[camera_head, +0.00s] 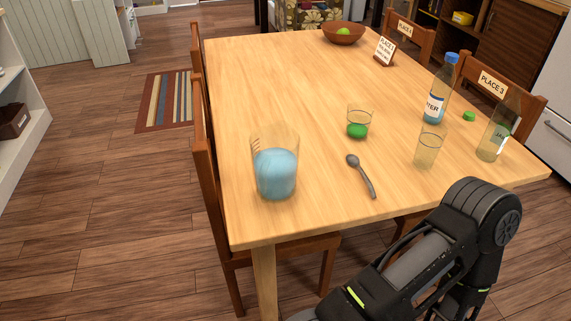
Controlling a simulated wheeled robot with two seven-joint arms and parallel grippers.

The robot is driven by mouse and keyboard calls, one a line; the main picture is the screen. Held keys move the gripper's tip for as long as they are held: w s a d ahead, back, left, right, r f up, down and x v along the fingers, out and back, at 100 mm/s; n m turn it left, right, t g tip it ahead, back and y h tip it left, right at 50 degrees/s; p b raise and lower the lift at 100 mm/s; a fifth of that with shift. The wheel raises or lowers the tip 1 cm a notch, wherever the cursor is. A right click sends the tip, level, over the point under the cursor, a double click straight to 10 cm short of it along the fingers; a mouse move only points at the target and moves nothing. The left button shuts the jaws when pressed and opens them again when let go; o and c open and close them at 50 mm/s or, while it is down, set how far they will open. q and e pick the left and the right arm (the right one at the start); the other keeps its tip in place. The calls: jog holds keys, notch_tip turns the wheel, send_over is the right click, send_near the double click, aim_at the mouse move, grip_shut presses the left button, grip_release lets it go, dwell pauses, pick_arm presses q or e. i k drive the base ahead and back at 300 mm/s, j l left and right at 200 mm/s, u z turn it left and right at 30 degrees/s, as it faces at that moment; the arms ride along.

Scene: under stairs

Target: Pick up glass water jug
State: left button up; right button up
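A clear glass jug (275,174) with blue water in it and marks near its rim stands upright on the wooden table (310,95), near the table's front left corner. Nothing touches it. My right arm comes in at the lower right, in front of the table, and its gripper is not visible. My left arm and gripper are out of view.
A spoon (362,178), a glass with green liquid (358,124), an empty glass (428,150), a water bottle (437,95) and a clear bottle (498,130) stand or lie right of the jug. A chair (205,150) is close on its left. A bowl (343,35) is far back.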

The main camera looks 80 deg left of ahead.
aim_at(275, 148)
jog(key=u, duration=3)
jog(key=i+l, duration=0.4)
